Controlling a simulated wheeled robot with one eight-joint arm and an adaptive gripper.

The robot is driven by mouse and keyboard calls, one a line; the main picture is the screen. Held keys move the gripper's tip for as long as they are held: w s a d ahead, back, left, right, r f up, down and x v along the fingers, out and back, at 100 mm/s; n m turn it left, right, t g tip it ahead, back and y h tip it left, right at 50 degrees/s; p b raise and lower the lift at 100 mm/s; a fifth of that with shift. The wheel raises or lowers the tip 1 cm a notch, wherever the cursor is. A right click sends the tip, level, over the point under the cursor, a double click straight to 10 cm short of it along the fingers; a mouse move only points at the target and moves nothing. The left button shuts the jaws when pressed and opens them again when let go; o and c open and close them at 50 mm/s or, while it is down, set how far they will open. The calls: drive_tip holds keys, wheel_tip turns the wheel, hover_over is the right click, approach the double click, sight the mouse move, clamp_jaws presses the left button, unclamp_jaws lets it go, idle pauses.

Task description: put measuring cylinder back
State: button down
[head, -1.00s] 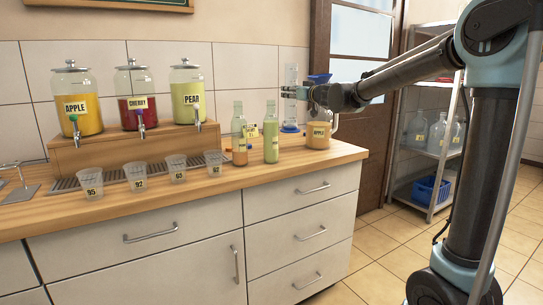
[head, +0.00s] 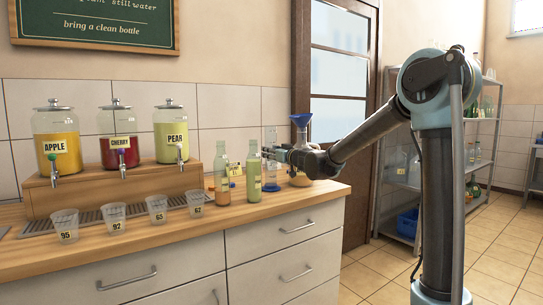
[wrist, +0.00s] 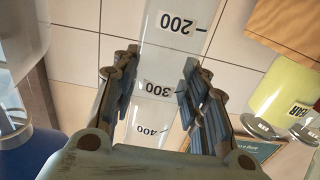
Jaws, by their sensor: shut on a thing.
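The clear measuring cylinder (head: 270,138) is upright, with a blue foot (head: 271,188) low at the back of the wooden counter, just right of the green bottles. I cannot tell whether the foot touches the counter. My gripper (head: 280,152) is shut on the cylinder, reaching in from the right. In the wrist view, the cylinder (wrist: 158,68) stands between the two dark fingers of my gripper (wrist: 158,98). Its 200, 300 and 400 marks show there upside down.
Two bottles (head: 222,173) (head: 254,162) stand close left of the cylinder. A bottle with a blue funnel (head: 301,119) stands close right. Labelled cups (head: 114,216) and juice dispensers (head: 118,138) are at the left. The counter's right end is near.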

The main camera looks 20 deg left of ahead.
drive_tip(key=shift+f, duration=0.1)
drive_tip(key=c, duration=0.9)
unclamp_jaws()
drive_tip(key=shift+c, duration=0.2)
drive_tip(key=shift+s+d, duration=0.1)
drive_tip(key=s+d+f+g+h, duration=0.1)
drive_tip(key=s+d+f+g, duration=0.3)
drive_tip(key=s+d, duration=1.35)
drive_tip(key=s+d+f+m+g+h, duration=0.1)
drive_tip(key=s+d+f+m+h, duration=0.2)
drive_tip(key=s+d+f, duration=0.5)
drive_tip(key=s+d+f+m+g+h, duration=0.2)
drive_tip(key=s+d+f+h, duration=0.3)
drive_tip(key=d, duration=1)
drive_tip(key=s+d+f+m+g+h, duration=0.2)
drive_tip(key=s+d+f+m+h, duration=0.2)
drive_tip(key=s+d+f, duration=0.7)
wheel_tip(320, 180, down, 3)
drive_tip(key=shift+s+d+f+m+h, duration=0.1)
drive_tip(key=shift+s+d+m+h, duration=0.1)
drive_tip(key=shift+m+h, duration=0.15)
